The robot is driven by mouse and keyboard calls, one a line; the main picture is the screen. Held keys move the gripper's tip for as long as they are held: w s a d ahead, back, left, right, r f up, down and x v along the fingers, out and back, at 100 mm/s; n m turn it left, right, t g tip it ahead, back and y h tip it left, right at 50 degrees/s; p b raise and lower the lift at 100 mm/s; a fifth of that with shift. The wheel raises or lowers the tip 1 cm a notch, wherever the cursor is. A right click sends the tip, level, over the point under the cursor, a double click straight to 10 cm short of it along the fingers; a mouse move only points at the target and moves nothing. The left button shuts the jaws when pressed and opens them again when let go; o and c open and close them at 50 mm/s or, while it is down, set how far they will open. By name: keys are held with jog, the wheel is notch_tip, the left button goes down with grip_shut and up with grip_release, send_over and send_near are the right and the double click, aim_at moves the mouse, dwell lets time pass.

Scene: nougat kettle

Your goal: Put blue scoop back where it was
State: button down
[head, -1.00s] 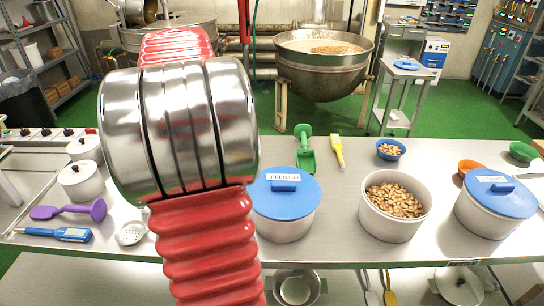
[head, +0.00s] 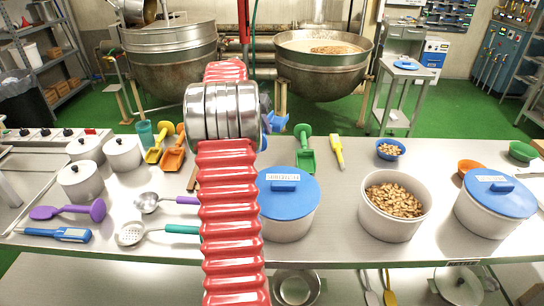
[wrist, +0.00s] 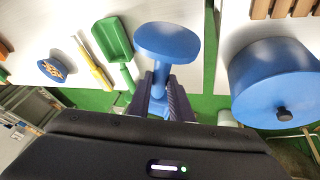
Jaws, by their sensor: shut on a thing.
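The blue scoop (wrist: 167,42) is held in my gripper (wrist: 166,98) in the wrist view. Its broad rounded end faces up in that picture, and its handle runs down between the fingers. My gripper is shut on the handle. In the head view the scoop (head: 276,122) shows only in part, just right of my arm's end, near the table's back edge. My arm hides the fingers and most of the handle there. I cannot tell whether the scoop touches the table.
A green scoop (head: 305,150) and a yellow tool (head: 337,151) lie right of my arm. Orange (head: 173,158) and yellow (head: 156,148) scoops lie left. A blue-lidded pot (head: 287,215) stands close in front. A nut pot (head: 394,210) stands farther right.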

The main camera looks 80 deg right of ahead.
jog(key=shift+s+d+f, duration=0.1)
jog(key=shift+s+d, duration=0.1)
jog(key=shift+f, duration=2.5)
notch_tip(320, 180, down, 5)
jog(key=shift+f, duration=0.1)
